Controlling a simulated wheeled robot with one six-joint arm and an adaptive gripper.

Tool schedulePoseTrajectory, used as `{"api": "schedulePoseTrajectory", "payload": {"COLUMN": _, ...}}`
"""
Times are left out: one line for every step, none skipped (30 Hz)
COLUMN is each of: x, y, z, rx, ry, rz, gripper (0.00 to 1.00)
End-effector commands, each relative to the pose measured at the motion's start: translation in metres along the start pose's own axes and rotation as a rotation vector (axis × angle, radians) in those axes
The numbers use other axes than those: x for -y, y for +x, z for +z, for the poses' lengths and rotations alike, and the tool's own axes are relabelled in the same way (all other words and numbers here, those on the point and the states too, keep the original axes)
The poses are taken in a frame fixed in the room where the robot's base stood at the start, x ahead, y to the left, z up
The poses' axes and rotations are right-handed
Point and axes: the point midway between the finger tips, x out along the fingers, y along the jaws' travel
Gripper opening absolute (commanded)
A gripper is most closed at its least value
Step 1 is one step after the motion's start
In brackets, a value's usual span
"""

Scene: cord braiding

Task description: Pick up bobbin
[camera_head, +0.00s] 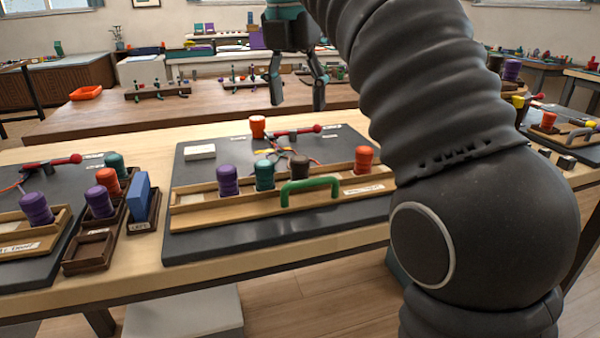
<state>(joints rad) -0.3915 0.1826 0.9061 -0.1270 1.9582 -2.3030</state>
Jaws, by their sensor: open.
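Several bobbins stand upright in a long wooden rack (240,215) on a dark board. They are a purple bobbin (228,181), a teal bobbin (265,175), a dark brown bobbin (299,166) and an orange-red bobbin (363,159). Another orange bobbin (257,127) stands at the board's back edge. More bobbins, purple (99,201), red (108,181) and teal (114,165), stand in a small dark tray on the left. My gripper (297,100) hangs above and behind the board, fingers pointing down, open and empty. It touches no bobbin.
A green handle (309,189) arches over the rack's front. A blue block (139,196) stands in a dark holder between the boards. A red-ended rod (296,131) and a white block (200,152) lie on the board. My arm hides the table's right part.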

Motion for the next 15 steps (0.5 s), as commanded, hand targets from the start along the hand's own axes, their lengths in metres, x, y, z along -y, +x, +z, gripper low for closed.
{"api": "schedulePoseTrajectory", "payload": {"x": 0.001, "y": 0.013, "z": -0.001, "rx": -0.001, "ry": 0.001, "rz": -0.001, "gripper": 0.65}}
{"api": "schedulePoseTrajectory", "payload": {"x": 0.001, "y": 0.019, "z": -0.001, "rx": -0.001, "ry": 0.001, "rz": -0.001, "gripper": 0.65}}
{"api": "schedulePoseTrajectory", "payload": {"x": 0.001, "y": 0.026, "z": -0.002, "rx": -0.001, "ry": 0.002, "rz": -0.001, "gripper": 0.65}}
{"api": "schedulePoseTrajectory", "payload": {"x": 0.001, "y": 0.032, "z": -0.001, "rx": -0.001, "ry": 0.002, "rz": -0.001, "gripper": 0.65}}
{"api": "schedulePoseTrajectory", "payload": {"x": 0.001, "y": 0.038, "z": -0.001, "rx": -0.001, "ry": 0.003, "rz": -0.001, "gripper": 0.65}}
{"api": "schedulePoseTrajectory", "payload": {"x": 0.001, "y": 0.045, "z": -0.001, "rx": -0.001, "ry": 0.003, "rz": 0.0, "gripper": 0.65}}
{"api": "schedulePoseTrajectory", "payload": {"x": 0.001, "y": 0.05, "z": -0.001, "rx": -0.001, "ry": 0.004, "rz": 0.0, "gripper": 0.65}}
{"api": "schedulePoseTrajectory", "payload": {"x": 0.001, "y": 0.054, "z": -0.001, "rx": -0.001, "ry": 0.004, "rz": 0.0, "gripper": 0.65}}
{"api": "schedulePoseTrajectory", "payload": {"x": 0.001, "y": 0.059, "z": -0.001, "rx": 0.0, "ry": 0.004, "rz": 0.001, "gripper": 0.65}}
{"api": "schedulePoseTrajectory", "payload": {"x": 0.001, "y": 0.063, "z": -0.001, "rx": 0.0, "ry": 0.004, "rz": 0.001, "gripper": 0.65}}
{"api": "schedulePoseTrajectory", "payload": {"x": 0.001, "y": 0.066, "z": -0.001, "rx": 0.0, "ry": 0.004, "rz": 0.001, "gripper": 0.65}}
{"api": "schedulePoseTrajectory", "payload": {"x": 0.001, "y": 0.069, "z": -0.001, "rx": 0.0, "ry": 0.004, "rz": 0.001, "gripper": 0.65}}
{"api": "schedulePoseTrajectory", "payload": {"x": 0.001, "y": 0.071, "z": -0.001, "rx": 0.0, "ry": 0.004, "rz": 0.001, "gripper": 0.65}}
{"api": "schedulePoseTrajectory", "payload": {"x": 0.001, "y": 0.072, "z": -0.001, "rx": 0.001, "ry": 0.005, "rz": 0.002, "gripper": 0.65}}
{"api": "schedulePoseTrajectory", "payload": {"x": 0.0, "y": 0.073, "z": -0.001, "rx": 0.001, "ry": 0.005, "rz": 0.002, "gripper": 0.65}}
